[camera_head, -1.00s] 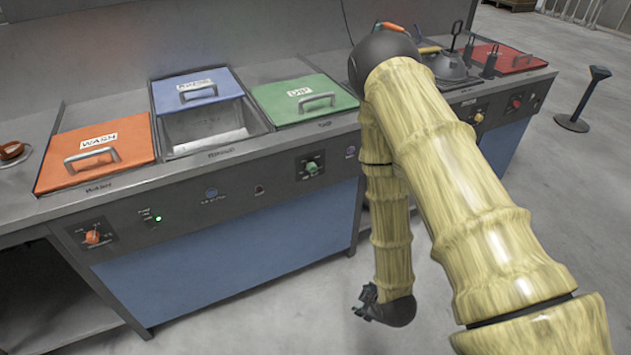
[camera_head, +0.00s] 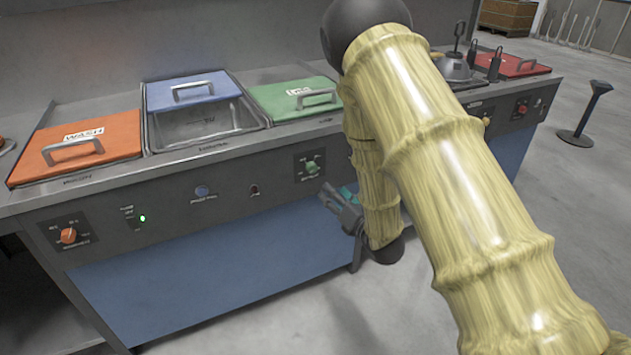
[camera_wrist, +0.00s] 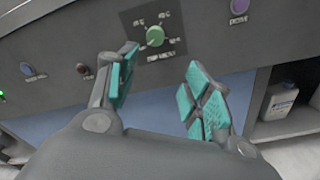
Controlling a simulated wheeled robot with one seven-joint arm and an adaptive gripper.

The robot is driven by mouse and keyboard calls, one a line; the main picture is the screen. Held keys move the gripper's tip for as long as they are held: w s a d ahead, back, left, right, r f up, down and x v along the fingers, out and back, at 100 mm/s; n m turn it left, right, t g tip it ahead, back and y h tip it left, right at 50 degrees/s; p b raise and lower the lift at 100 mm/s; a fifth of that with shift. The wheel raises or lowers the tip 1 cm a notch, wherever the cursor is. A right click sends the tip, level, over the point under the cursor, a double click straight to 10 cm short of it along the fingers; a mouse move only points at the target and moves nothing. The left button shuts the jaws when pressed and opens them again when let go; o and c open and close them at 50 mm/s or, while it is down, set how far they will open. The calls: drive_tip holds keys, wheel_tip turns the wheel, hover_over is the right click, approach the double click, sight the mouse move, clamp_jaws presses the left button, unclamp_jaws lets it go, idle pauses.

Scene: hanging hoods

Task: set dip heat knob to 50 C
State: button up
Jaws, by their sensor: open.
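The green dip heat knob (camera_head: 312,167) sits on a dark plate on the front panel, below the green lid (camera_head: 296,97). In the wrist view the knob (camera_wrist: 155,36) is at the top middle, with small markings around it that are too blurred to read. My gripper (camera_head: 339,197) is open and empty, below and to the right of the knob in the head view. In the wrist view its teal-padded fingers (camera_wrist: 160,85) are spread apart, and the knob shows beyond them, untouched.
An orange knob (camera_head: 68,236) and a green light (camera_head: 142,218) are at the panel's left. A blue button (camera_head: 202,191) and a dark red button (camera_head: 254,190) lie left of the green knob. A black post (camera_head: 584,112) stands at right. The floor before the blue panel is clear.

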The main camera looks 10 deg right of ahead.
sight(313, 170)
drive_tip(key=shift+n+t+y, duration=0.3)
drive_tip(key=shift+n, duration=0.4)
drive_tip(key=x, duration=0.7)
drive_tip(key=r+x, duration=0.1)
drive_tip(key=x, duration=0.3)
drive_tip(key=shift+w+a, duration=0.2)
drive_tip(key=shift+w, duration=0.05)
drive_tip(key=c, duration=1)
